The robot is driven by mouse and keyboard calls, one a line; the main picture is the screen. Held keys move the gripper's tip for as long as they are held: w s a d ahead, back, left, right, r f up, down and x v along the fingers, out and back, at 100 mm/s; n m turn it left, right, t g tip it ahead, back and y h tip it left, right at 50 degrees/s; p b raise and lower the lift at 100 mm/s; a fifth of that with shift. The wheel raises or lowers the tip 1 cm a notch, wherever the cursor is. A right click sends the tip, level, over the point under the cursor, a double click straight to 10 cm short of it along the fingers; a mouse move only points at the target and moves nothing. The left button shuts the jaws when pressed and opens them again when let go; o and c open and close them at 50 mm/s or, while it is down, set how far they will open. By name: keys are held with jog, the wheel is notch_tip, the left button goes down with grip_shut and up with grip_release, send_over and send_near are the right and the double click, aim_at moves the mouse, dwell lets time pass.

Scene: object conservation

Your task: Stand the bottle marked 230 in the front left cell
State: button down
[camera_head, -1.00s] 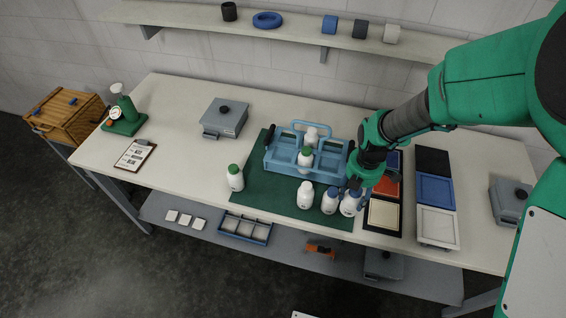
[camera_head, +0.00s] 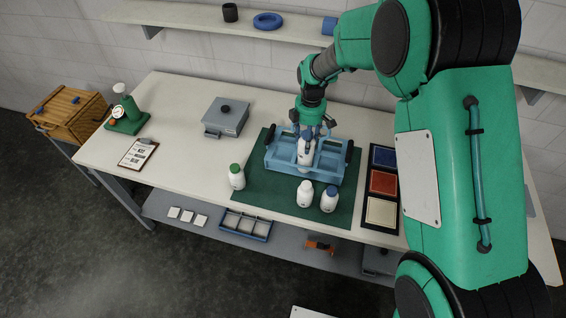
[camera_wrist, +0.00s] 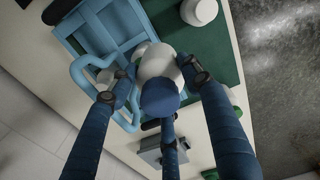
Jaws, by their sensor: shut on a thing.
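My gripper (camera_head: 308,128) is over the blue divided carrier (camera_head: 278,163) in the head view. It is shut on a white bottle (camera_head: 305,154) with a blue cap, which hangs roughly upright in front of the carrier's middle. I cannot tell whether its base is inside a cell. In the wrist view my fingers (camera_wrist: 155,92) surround the bottle's blue cap (camera_wrist: 160,98), with the carrier (camera_wrist: 115,25) beside it. No number is legible on any bottle. The carrier's back cells and whatever stands in them are mostly hidden by my gripper and the held bottle.
On the green mat (camera_head: 262,198) stand a green-capped bottle (camera_head: 236,177) at left, a white-capped bottle (camera_head: 305,194) and a blue-capped bottle (camera_head: 329,200) in front. Framed coloured pads (camera_head: 382,183) lie to the right. A grey lidded box (camera_head: 226,118) stands back left.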

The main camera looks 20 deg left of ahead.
jog(key=w+a+f+m, duration=0.1)
jog(key=w+a+f, duration=0.1)
jog(key=a, duration=0.3)
jog(key=w+a+f+m, duration=0.1)
jog(key=w+a+f, duration=0.1)
jog(key=a, duration=0.3)
jog(key=shift+w+a+m, duration=0.2)
jog(key=shift+w+m, duration=0.15)
jog(key=shift+m, duration=0.05)
jog(key=shift+f, duration=0.1)
notch_tip(320, 180, down, 6)
jog(key=shift+p, duration=0.45)
jog(key=shift+f, duration=0.15)
jog(key=shift+f+p, duration=0.3)
jog(key=shift+f, duration=1.55)
jog(key=shift+f, duration=0.1)
